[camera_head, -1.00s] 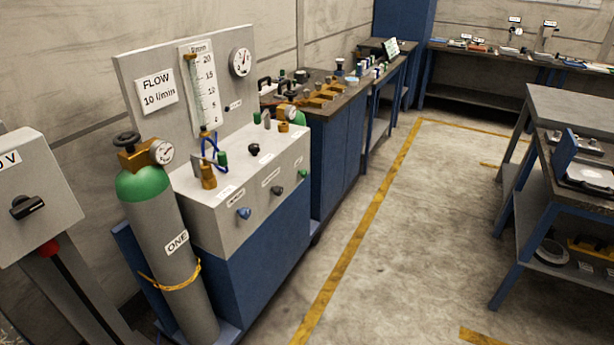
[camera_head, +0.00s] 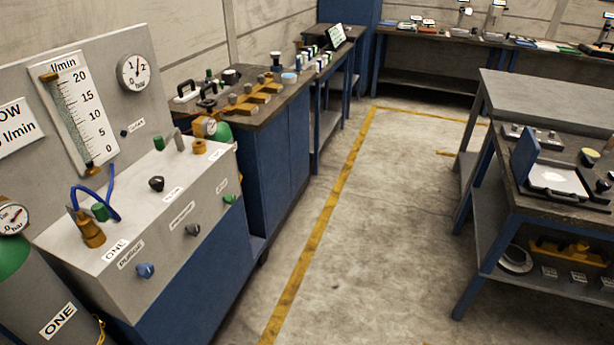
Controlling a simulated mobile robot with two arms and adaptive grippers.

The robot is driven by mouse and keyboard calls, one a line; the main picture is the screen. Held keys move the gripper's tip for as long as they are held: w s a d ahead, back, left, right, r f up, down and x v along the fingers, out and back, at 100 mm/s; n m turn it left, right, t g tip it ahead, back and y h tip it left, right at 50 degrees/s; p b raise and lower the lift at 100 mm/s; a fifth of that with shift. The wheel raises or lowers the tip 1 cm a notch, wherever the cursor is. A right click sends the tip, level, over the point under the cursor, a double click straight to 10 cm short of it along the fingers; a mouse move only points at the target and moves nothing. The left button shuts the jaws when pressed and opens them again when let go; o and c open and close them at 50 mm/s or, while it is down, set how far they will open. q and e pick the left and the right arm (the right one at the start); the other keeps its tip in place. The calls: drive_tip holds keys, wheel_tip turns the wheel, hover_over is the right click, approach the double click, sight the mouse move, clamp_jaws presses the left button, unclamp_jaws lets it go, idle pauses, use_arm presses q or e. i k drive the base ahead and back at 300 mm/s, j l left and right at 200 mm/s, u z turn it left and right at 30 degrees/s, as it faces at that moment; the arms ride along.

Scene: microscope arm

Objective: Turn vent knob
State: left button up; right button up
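A grey gas panel (camera_head: 190,187) on a blue base stands at the left. Its sloped front carries a blue knob (camera_head: 146,270), a dark grey knob (camera_head: 193,230) and a green knob (camera_head: 229,199), each beside a small white label. A black knob (camera_head: 157,183) sits on its top face. The labels are too small to read surely, so I cannot tell which knob is the vent knob. Neither of my grippers is in view.
A grey cylinder marked ONE (camera_head: 55,312) is cut off at lower left. A backboard with a flow tube (camera_head: 82,118) and gauge (camera_head: 134,73) rises behind the panel. A workbench (camera_head: 282,140) stands beyond it. The concrete floor (camera_head: 370,240) is clear up to the right-hand table (camera_head: 545,205).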

sight(230, 198)
drive_tip(key=i+l+z, duration=0.3)
drive_tip(key=i, duration=0.45)
drive_tip(key=i+z, duration=0.25)
drive_tip(key=i, duration=0.55)
drive_tip(key=i+u, duration=0.4)
drive_tip(key=i+l+u, duration=0.2)
drive_tip(key=u, duration=0.15)
drive_tip(key=i+l+u, duration=0.6)
drive_tip(key=u, duration=0.15)
drive_tip(key=i+l, duration=0.05)
